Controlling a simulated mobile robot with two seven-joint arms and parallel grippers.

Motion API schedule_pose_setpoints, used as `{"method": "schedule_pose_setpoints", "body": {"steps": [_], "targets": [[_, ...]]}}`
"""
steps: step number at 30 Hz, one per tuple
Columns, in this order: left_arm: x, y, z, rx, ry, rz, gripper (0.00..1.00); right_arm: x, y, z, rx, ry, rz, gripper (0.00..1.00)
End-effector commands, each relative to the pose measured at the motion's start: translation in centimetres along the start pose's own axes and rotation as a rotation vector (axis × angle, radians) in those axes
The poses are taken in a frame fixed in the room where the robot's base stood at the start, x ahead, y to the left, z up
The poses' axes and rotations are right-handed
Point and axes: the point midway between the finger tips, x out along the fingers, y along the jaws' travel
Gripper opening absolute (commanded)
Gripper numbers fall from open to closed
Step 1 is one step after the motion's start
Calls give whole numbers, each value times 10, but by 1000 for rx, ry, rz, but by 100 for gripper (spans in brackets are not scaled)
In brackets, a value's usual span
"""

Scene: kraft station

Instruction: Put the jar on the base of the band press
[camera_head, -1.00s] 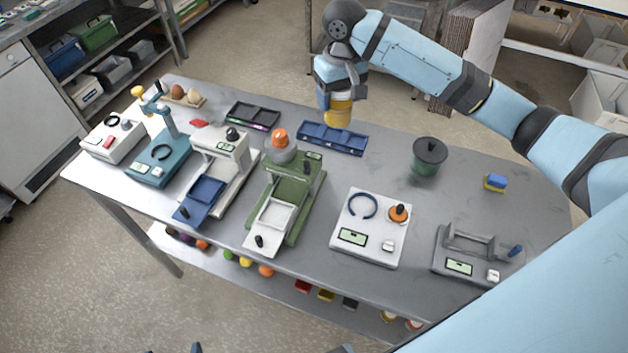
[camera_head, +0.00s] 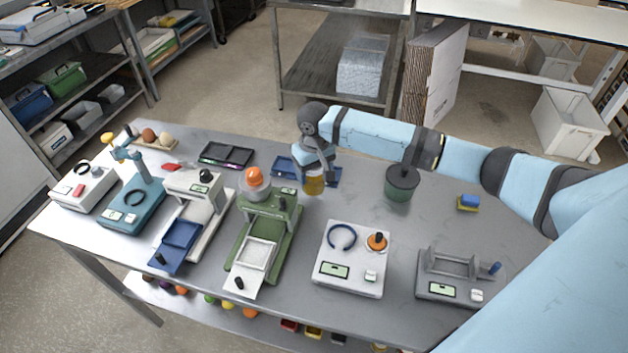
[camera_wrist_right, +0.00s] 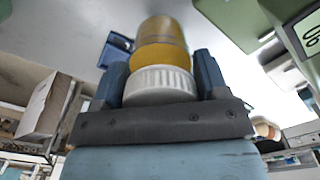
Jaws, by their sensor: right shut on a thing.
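The jar (camera_head: 314,186), with amber-yellow contents, is in my right gripper (camera_head: 317,170), just in front of the blue compartment tray. In the right wrist view the two fingers of my right gripper (camera_wrist_right: 161,84) close on the ribbed white lid, and the jar (camera_wrist_right: 162,42) extends beyond them. I cannot tell whether its bottom touches the table. Which station is the band press is not certain; the teal press (camera_head: 145,172) at the left has an upright arm and a dark ring on its base (camera_head: 128,207). My left gripper is out of view.
The green machine (camera_head: 265,228) with an orange-topped hopper stands close left of the jar, and the white press (camera_head: 193,190) is between it and the teal one. A white ring station (camera_head: 352,285) is in front.

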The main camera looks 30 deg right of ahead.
Motion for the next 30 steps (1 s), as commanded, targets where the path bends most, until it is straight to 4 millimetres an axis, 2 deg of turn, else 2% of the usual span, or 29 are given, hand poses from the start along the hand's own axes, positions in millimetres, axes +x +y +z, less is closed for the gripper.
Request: {"method": "schedule_pose_setpoints", "body": {"steps": [8,19,20,23,30], "targets": [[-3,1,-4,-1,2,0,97,36,0,1,1,-2,0,31],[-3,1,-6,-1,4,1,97,41,0,0,0,0,0,31],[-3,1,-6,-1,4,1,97,42,0,1,0,-1,0,70],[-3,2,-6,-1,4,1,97,42,0,1,0,-1,0,93],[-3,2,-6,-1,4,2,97,42,0,1,0,-1,0,93]]}}
